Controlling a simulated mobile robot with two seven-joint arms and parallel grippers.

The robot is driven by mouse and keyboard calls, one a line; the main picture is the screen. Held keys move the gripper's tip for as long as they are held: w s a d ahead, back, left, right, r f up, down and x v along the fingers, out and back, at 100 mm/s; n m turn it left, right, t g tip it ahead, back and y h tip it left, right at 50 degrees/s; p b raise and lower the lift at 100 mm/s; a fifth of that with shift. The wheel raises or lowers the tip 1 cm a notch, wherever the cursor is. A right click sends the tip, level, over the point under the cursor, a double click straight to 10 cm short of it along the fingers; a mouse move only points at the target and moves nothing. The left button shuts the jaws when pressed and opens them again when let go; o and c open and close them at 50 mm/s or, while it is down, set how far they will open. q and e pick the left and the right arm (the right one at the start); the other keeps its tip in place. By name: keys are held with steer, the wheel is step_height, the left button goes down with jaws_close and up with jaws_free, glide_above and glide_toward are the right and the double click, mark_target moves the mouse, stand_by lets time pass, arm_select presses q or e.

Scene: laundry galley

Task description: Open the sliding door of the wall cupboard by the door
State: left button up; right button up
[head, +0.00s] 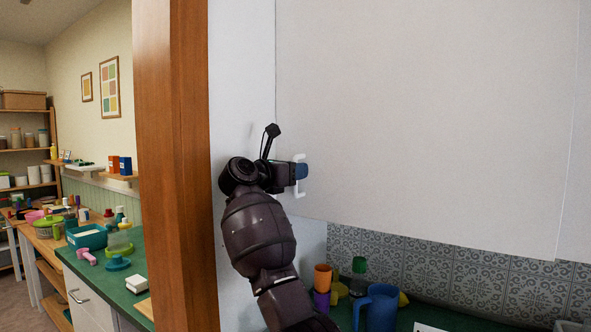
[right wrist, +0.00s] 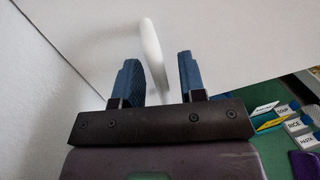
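The wall cupboard's white sliding door (head: 430,110) fills the upper right of the head view. Its white bar handle (head: 299,190) is near the door's lower left corner. My right gripper (head: 300,171) is at the handle and hides part of it. In the right wrist view, the two blue fingers of my right gripper (right wrist: 160,72) are apart, with the white handle (right wrist: 151,45) showing between them, nearer the left finger. I cannot tell whether a finger touches it. My left gripper is not in view.
A wooden post (head: 178,170) stands left of my right arm. Below the cupboard, a green counter (head: 440,318) holds a blue jug (head: 381,308), an orange cup (head: 322,277) and a green-capped bottle (head: 359,275). A white side wall (head: 240,80) adjoins the door's left edge.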

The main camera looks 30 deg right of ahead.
steer(key=shift+d, duration=0.25)
jaws_close()
stand_by(0.3)
